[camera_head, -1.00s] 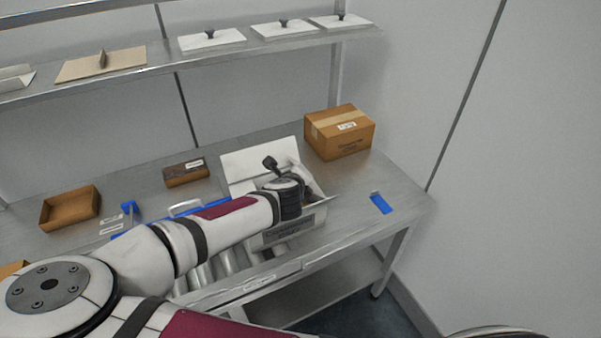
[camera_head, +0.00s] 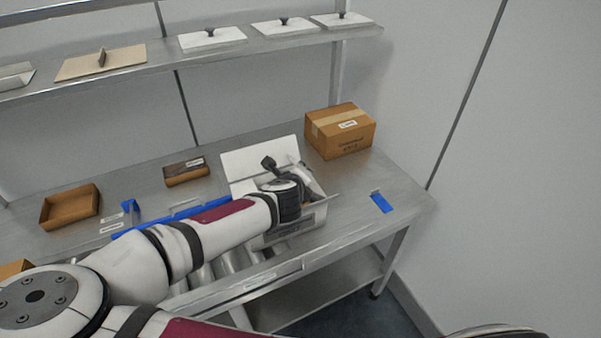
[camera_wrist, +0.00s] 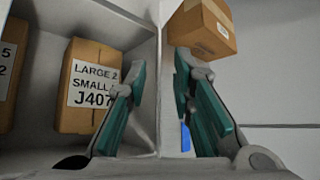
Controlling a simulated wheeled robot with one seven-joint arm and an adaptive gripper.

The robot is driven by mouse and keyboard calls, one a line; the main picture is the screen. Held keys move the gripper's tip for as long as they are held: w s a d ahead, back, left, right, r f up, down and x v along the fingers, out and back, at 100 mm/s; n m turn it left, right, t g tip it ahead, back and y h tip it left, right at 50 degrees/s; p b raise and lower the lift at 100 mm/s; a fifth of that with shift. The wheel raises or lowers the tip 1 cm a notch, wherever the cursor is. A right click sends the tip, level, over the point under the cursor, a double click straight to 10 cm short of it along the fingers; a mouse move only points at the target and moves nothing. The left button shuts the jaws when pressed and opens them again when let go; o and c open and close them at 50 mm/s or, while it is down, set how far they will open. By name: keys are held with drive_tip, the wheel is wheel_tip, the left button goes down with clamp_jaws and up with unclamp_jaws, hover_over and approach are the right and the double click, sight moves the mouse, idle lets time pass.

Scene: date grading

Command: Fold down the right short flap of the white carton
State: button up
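The white carton (camera_head: 312,217) stands open on the table, with its large back flap (camera_head: 258,158) raised. Its right short flap (camera_head: 322,199) sticks outward at the right side, partly covered by my wrist. My gripper (camera_wrist: 160,68) is open in the wrist view, its teal fingers apart, with the carton's right side between them. The left finger is over the inside and the right finger outside. I cannot tell whether either finger touches the flap. Inside the carton are brown boxes, one labelled box (camera_wrist: 92,88) readable. In the head view my wrist hides much of the carton's inside.
A taped cardboard box (camera_head: 340,131) stands behind and right of the carton; it also shows in the wrist view (camera_wrist: 203,27). A blue mark (camera_head: 381,203) lies on the clear table right of the carton. An open brown tray (camera_head: 70,207) and a small brown box (camera_head: 186,171) stand left.

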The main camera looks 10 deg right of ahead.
drive_tip(key=v, duration=0.6)
drive_tip(key=shift+s, duration=0.15)
drive_tip(key=shift+r, duration=0.1)
drive_tip(key=shift+c, duration=0.2)
